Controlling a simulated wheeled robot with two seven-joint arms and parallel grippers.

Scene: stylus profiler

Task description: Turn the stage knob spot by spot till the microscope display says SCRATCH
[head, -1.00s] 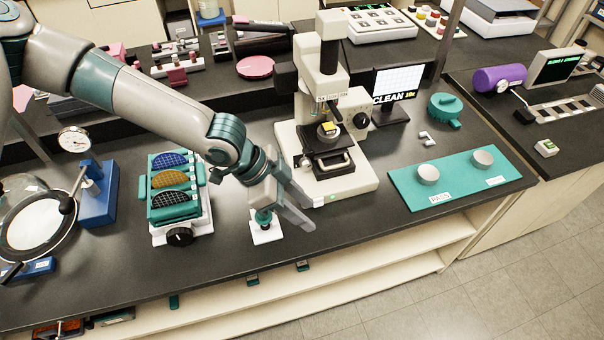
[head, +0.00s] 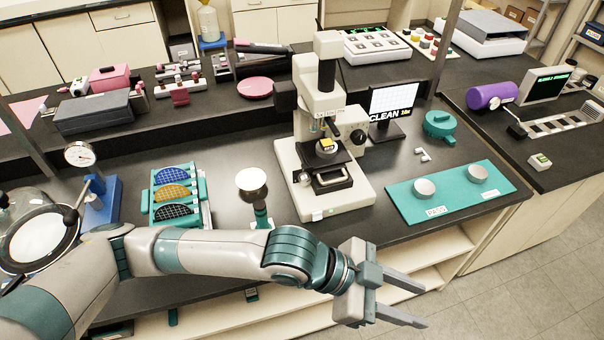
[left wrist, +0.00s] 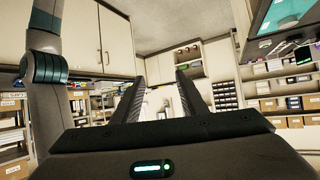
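The microscope (head: 318,120) is a cream instrument in the middle of the bench. Its dark stage (head: 326,165) holds a small yellow piece. A dark round knob (head: 357,136) shows on the right of its body; I cannot tell whether this is the stage knob. The display (head: 393,105), right of the microscope, reads CLEAN 10x. My left gripper (head: 423,306) is in front of the bench edge, pointing right, clear of the microscope. Its fingers are apart with nothing between them, as the left wrist view (left wrist: 160,82) also shows. My right gripper is out of view.
A rack of coloured wafers (head: 202,196) is further left.

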